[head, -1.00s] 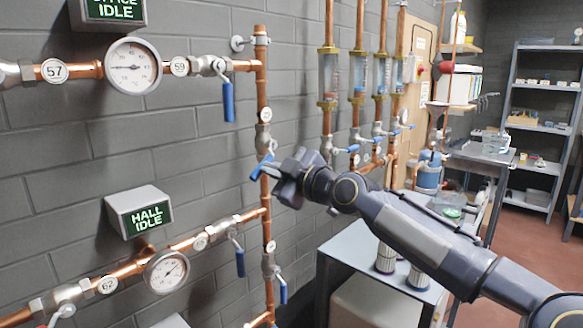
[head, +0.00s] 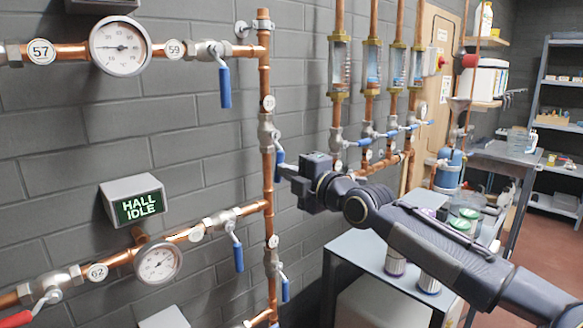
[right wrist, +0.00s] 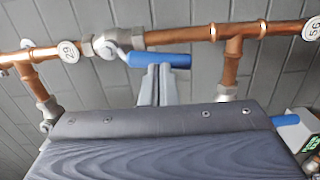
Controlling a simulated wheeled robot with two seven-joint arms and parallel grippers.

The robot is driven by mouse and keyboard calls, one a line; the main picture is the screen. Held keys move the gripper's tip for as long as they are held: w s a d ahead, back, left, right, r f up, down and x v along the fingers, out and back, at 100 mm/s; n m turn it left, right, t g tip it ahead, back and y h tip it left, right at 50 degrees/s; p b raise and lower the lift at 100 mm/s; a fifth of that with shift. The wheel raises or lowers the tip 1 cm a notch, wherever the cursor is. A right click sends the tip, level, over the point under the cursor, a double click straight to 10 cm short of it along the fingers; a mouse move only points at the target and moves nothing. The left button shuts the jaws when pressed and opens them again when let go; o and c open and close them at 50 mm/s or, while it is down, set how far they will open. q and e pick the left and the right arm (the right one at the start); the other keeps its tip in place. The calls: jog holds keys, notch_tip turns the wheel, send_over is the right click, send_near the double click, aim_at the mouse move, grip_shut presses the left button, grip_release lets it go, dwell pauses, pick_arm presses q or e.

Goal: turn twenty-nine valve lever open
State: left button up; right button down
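The twenty-nine valve (head: 267,135) sits on the vertical copper pipe in the head view, below a small round tag. Its blue lever (head: 279,147) points down, close alongside the pipe. In the right wrist view the tag reads 29, and the blue lever (right wrist: 160,60) lies nearly parallel to the pipe. My right gripper (head: 284,171) is at the lower end of the lever. In the right wrist view its fingers (right wrist: 158,80) are together, with tips at the lever's side; I cannot tell whether they touch it. The lever is not between them. My left gripper is not in view.
Above left is a gauge (head: 120,46) with a blue-lever valve (head: 225,85). A HALL IDLE display (head: 137,200) and lower pipe with another gauge (head: 158,262) are at left. Flow tubes (head: 340,65) stand behind. A grey cart (head: 365,258) with jars stands below my right arm.

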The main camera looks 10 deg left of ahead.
jog(key=shift+w+d+f, duration=0.1)
jog(key=shift+w+d, duration=0.2)
jog(key=shift+w, duration=0.3)
jog(key=shift+d, duration=0.1)
